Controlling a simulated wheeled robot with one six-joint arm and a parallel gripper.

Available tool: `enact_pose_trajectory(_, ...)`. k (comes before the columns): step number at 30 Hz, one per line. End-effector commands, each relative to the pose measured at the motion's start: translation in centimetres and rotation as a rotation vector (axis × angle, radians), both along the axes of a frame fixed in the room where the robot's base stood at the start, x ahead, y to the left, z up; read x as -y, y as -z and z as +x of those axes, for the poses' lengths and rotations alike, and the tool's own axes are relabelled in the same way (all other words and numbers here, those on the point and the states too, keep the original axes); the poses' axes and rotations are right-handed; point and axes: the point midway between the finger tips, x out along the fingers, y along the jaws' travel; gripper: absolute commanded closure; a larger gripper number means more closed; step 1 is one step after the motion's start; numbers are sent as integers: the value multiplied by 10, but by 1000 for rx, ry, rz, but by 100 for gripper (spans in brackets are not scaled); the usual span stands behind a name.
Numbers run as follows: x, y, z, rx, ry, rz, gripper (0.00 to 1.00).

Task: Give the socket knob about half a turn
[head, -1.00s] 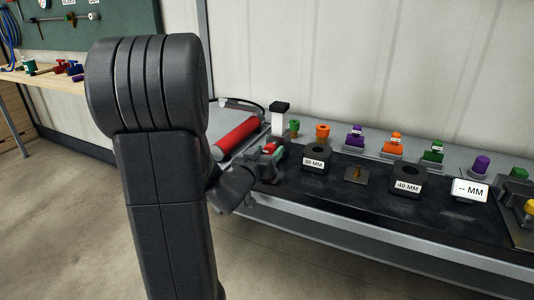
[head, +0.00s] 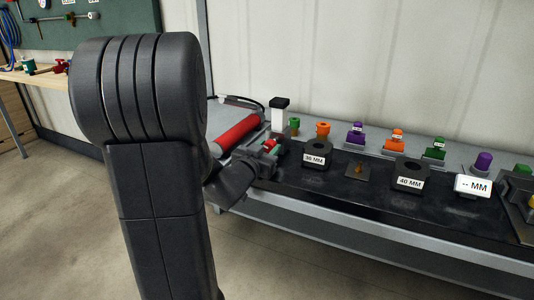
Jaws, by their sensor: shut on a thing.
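My gripper (head: 267,159) is at the left end of the black bench top, mostly hidden behind my own arm and wrist. It is shut on a small red part (head: 268,144), which shows at its tip with a little green beside it. I cannot tell whether this red part is the socket knob, because it is small and partly covered. How far it is turned does not show.
Right of my gripper stand a 30 MM block (head: 316,153), a small brass post (head: 358,169), a 40 MM block (head: 410,176) and a display (head: 473,187). Several coloured pieces line the back ledge. A red roller (head: 237,132) lies at left.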

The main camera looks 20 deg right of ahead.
Motion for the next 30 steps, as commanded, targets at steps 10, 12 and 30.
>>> enact_pose_trajectory(10, 0, 2, -1, 152, 1, 131, 88)
enact_pose_trajectory(12, 0, 2, -1, 171, 1, 148, 88)
enact_pose_trajectory(30, 0, 1, -1, 202, 1, 176, 88)
